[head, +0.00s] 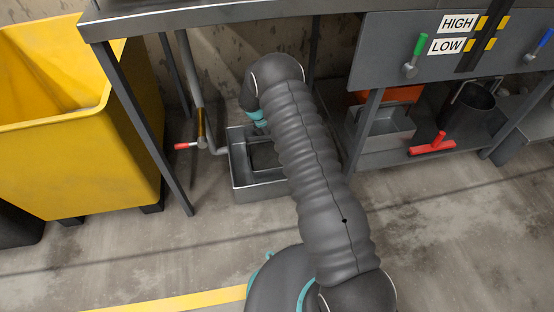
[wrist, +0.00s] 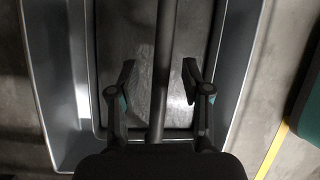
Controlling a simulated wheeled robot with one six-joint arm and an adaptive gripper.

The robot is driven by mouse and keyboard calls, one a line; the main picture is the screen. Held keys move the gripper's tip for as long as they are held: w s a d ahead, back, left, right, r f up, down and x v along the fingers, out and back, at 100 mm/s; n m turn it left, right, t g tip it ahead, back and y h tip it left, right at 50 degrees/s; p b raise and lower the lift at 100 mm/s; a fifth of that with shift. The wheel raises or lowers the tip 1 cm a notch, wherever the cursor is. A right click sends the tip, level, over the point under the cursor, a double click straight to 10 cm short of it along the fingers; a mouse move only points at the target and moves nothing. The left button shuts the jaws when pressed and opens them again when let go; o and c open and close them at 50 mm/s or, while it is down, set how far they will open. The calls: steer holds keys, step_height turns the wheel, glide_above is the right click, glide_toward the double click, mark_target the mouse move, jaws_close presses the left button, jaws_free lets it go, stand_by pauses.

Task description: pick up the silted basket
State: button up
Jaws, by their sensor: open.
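A grey metal basin (head: 238,172) stands on the floor under the bench, partly hidden by my arm. Inside it is a darker framed container with a murky grey floor, which looks like the silted basket (head: 262,157); it also shows in the wrist view (wrist: 140,57). A dark bar, apparently its handle (wrist: 163,45), crosses above it. My gripper (wrist: 158,80) is open, one finger on each side of the bar, with gaps showing on both sides. Whether the fingers are level with the bar is unclear.
A bench leg (head: 150,130) and a pipe with a red-handled valve (head: 190,146) stand left of the basin. A yellow bin (head: 80,150) is farther left. A lower shelf at right holds a grey tub (head: 382,138), a black bucket (head: 470,108) and a red-handled tool (head: 432,147).

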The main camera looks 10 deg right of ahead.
steer(key=shift+f, duration=0.15)
jaws_close()
stand_by(0.5)
